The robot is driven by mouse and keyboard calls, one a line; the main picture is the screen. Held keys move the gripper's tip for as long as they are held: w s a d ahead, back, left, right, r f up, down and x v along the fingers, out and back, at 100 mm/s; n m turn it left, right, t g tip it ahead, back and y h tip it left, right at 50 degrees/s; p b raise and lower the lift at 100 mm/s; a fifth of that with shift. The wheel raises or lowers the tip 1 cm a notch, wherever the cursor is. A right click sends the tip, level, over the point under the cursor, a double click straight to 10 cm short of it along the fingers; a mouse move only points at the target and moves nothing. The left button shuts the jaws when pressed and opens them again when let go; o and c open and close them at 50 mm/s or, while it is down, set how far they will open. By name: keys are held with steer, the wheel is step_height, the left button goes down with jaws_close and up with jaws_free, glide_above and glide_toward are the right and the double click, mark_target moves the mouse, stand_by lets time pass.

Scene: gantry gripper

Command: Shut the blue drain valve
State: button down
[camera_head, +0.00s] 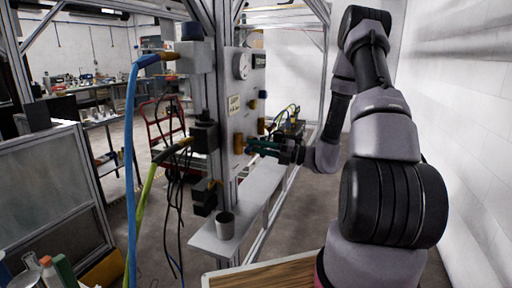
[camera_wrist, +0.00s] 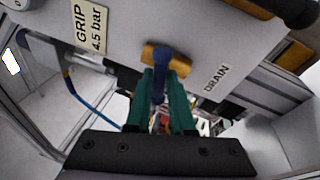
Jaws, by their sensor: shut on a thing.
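The blue drain valve handle (camera_wrist: 159,62) sits on a brass valve body (camera_wrist: 176,62) on a pale panel, beside a label reading DRAIN (camera_wrist: 216,78). My gripper (camera_wrist: 161,84) has green fingers, one on each side of the blue handle, and is shut on it. The fingers hide part of the handle. In the head view my gripper (camera_head: 256,145) reaches from the right to the panel (camera_head: 236,113), at a brass fitting (camera_head: 238,144); the blue handle is too small to make out there.
A label reading GRIP 4.5 bar (camera_wrist: 88,28) is on the panel. A gauge (camera_head: 242,66) is above. Another brass part (camera_wrist: 250,8) is close by at the top. A grey cup (camera_head: 225,225) stands on the shelf (camera_head: 257,190) below. Blue (camera_head: 130,150) and green hoses hang at left.

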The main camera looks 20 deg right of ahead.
steer(key=shift+f+m+t, duration=0.1)
steer(key=shift+m+t, duration=0.3)
steer(key=shift+m, duration=1)
steer(key=c, duration=0.8)
jaws_free()
steer(key=v, duration=1)
steer(key=shift+s+d+f, duration=0.15)
steer(key=shift+s+d, duration=0.05)
steer(key=shift+d, duration=0.15)
